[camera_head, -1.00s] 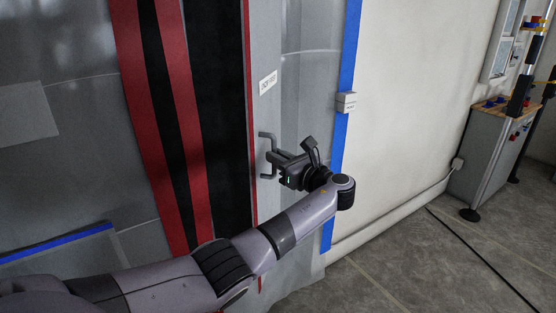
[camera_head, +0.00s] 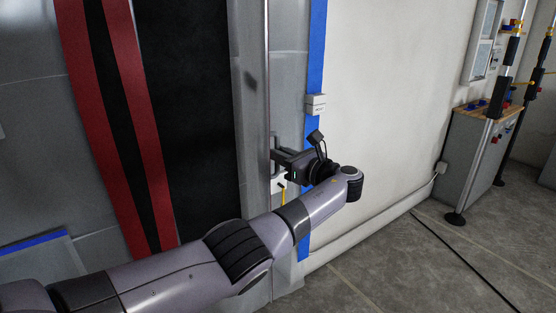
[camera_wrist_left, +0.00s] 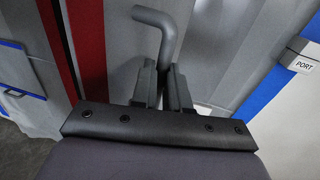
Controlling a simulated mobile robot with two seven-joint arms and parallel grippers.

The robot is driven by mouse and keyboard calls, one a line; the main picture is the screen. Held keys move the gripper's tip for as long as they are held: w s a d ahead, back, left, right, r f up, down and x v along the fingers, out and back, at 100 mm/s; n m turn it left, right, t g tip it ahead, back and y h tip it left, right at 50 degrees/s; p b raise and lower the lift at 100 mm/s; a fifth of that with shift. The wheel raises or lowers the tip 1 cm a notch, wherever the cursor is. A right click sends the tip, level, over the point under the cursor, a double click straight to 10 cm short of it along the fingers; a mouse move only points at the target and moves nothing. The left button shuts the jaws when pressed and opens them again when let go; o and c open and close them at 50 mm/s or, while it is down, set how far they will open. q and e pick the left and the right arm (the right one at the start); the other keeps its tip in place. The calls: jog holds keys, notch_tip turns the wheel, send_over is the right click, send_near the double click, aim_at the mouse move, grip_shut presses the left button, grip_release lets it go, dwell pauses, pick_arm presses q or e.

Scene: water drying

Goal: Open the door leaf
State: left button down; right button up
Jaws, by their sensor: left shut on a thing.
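My left gripper (camera_head: 279,157) is at the vertical edge of a grey panel (camera_head: 249,130), which appears to be the door leaf. In the left wrist view, the jaws (camera_wrist_left: 161,84) are shut around a bent grey handle (camera_wrist_left: 156,18), whose upper end shows above them. In the head view the handle is hidden at the gripper. A tall edge line runs down the right side of the panel, and a small white fitting with a yellow cable (camera_head: 282,195) shows beside it. How far the leaf stands open is hard to tell. My right gripper is not in view.
Red and black stripes (camera_head: 150,150) cover the wall left of the panel. A blue strip (camera_head: 315,60) and a small box (camera_head: 316,104) are at the right. A workbench (camera_head: 478,150) stands far right; the floor (camera_head: 375,260) before the white wall is mostly clear.

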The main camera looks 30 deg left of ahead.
pick_arm(q)
jog(key=shift+w+r, duration=0.1)
jog(key=shift+w, duration=0.4)
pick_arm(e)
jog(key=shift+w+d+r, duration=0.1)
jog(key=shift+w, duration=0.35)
pick_arm(q)
jog(key=c, duration=1.1)
grip_release()
jog(key=shift+a, duration=0.1)
